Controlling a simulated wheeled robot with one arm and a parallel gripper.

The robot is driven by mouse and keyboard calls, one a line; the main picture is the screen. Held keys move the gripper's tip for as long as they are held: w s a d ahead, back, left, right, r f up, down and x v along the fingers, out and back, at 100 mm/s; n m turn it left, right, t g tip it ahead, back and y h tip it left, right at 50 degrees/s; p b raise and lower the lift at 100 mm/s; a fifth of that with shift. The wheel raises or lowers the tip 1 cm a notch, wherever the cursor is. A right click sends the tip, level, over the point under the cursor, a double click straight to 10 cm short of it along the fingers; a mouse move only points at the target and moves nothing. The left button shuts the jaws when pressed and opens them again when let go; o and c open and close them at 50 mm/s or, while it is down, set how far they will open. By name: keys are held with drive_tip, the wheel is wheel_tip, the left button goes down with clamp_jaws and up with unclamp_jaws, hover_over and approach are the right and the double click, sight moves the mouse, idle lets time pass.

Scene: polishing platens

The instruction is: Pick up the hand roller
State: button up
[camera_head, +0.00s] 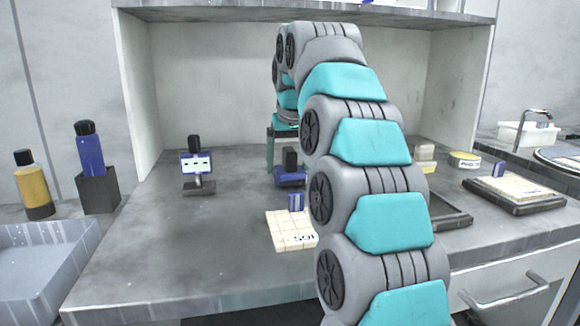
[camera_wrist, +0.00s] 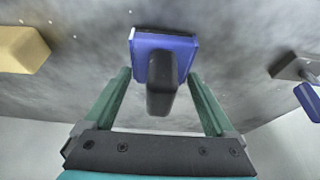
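The hand roller, as I take it, has a blue body and an upright black handle. In the head view it (camera_head: 291,168) stands on the grey worktop just left of my arm, partly hidden by it. In the wrist view the same blue body and black handle (camera_wrist: 162,92) lie between my two fingers. My gripper (camera_wrist: 160,75) is open, with green fingers on either side and gaps visible beside the handle. In the head view my gripper (camera_head: 270,150) is behind the roller, mostly hidden by my arm.
A gauge-like device (camera_head: 197,165) stands to the left. A cream tile block (camera_head: 290,230) lies in front. Bottles (camera_head: 33,185), (camera_head: 90,150) and a grey tray (camera_head: 45,265) are at far left. A yellowish block (camera_wrist: 22,48) is near my gripper. A platen (camera_head: 515,190) is at right.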

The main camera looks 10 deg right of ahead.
clamp_jaws()
idle(0.5)
